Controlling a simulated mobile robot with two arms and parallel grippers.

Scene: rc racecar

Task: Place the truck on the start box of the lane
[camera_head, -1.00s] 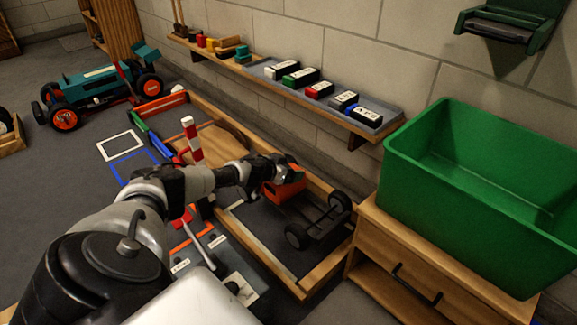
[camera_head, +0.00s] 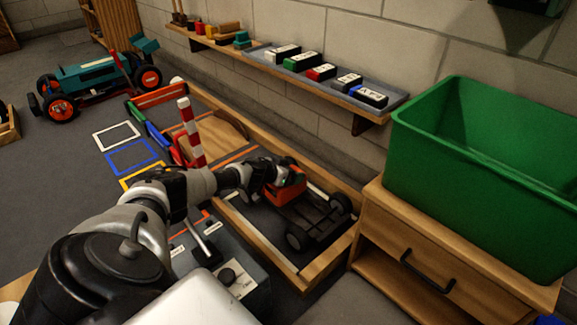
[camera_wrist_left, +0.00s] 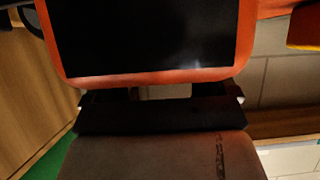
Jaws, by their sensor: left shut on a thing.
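The truck has an orange cab (camera_head: 290,187) and a dark flatbed (camera_head: 314,213) with black wheels. It is in the near part of the wood-framed lane (camera_head: 265,242). White lines on the lane floor show around it; they may be the start box, partly hidden by the truck and my arm. My left gripper (camera_head: 277,178) is shut on the cab. Whether the wheels touch the floor I cannot tell. In the left wrist view the orange cab with a black window (camera_wrist_left: 150,40) fills the top. My right gripper is not in view.
A red-and-white post (camera_head: 190,133) stands beside the lane, near a control box with a lever (camera_head: 207,245). A green bin (camera_head: 470,180) sits on a wooden drawer cabinet (camera_head: 420,250) at right. A wall shelf (camera_head: 330,95) runs behind. A teal buggy (camera_head: 95,80) stands far left.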

